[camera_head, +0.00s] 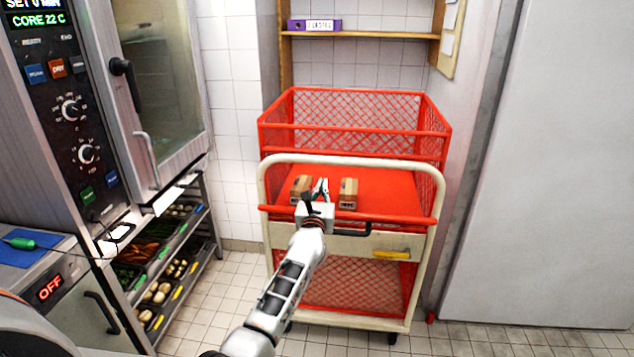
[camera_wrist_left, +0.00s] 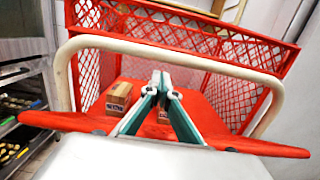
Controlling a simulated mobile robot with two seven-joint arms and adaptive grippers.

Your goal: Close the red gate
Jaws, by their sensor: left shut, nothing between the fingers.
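A red mesh cage trolley (camera_head: 300,127) with a cream tube frame stands ahead of me. Its back and side mesh walls are up, and its front above the red deck (camera_head: 385,187) is open. A red bar (camera_head: 400,219) runs along the deck's front edge. Red mesh (camera_head: 350,285) shows below it; I cannot tell which part is the gate. My left gripper (camera_head: 321,186) is shut and empty, over the deck between two cardboard boxes (camera_head: 301,187) (camera_head: 348,193). In the left wrist view, its fingertips (camera_wrist_left: 161,82) meet below the cream tube. My right gripper is not in view.
An oven (camera_head: 160,85) and a rack of food trays (camera_head: 165,255) stand at the left. A grey panel (camera_head: 550,170) closes off the right. Tiled floor shows in front.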

